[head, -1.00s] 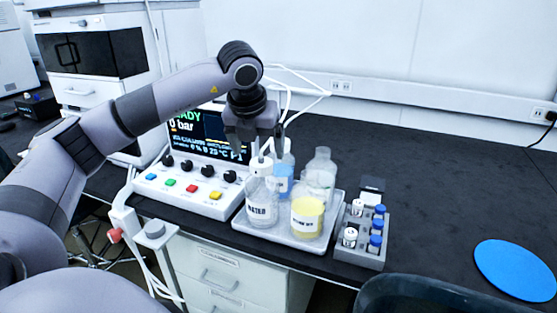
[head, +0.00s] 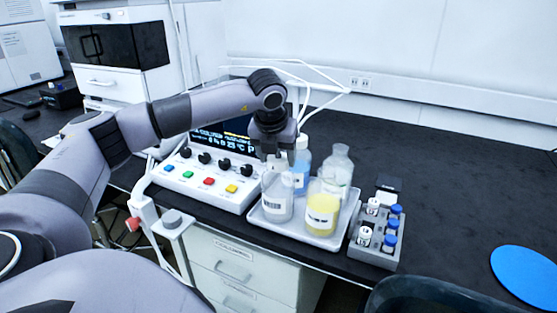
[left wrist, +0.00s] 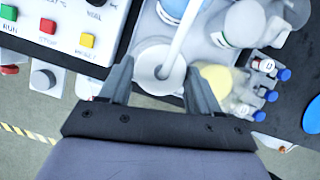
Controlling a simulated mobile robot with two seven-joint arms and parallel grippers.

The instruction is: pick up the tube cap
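The tube cap (left wrist: 158,68) is a round white cap with a white tube rising from it, on the clear bottle in the tray. In the left wrist view it lies between the two fingers of my left gripper (left wrist: 160,72). The fingers are spread apart, and I cannot tell whether either touches the cap. In the head view my left gripper (head: 278,150) points down just above the clear labelled bottle (head: 278,200), and the cap is mostly hidden there. My right gripper is in neither view.
A grey vial rack (head: 372,255) stands to the right, the button panel (head: 205,185) to the left. The bench right of the rack is mostly clear.

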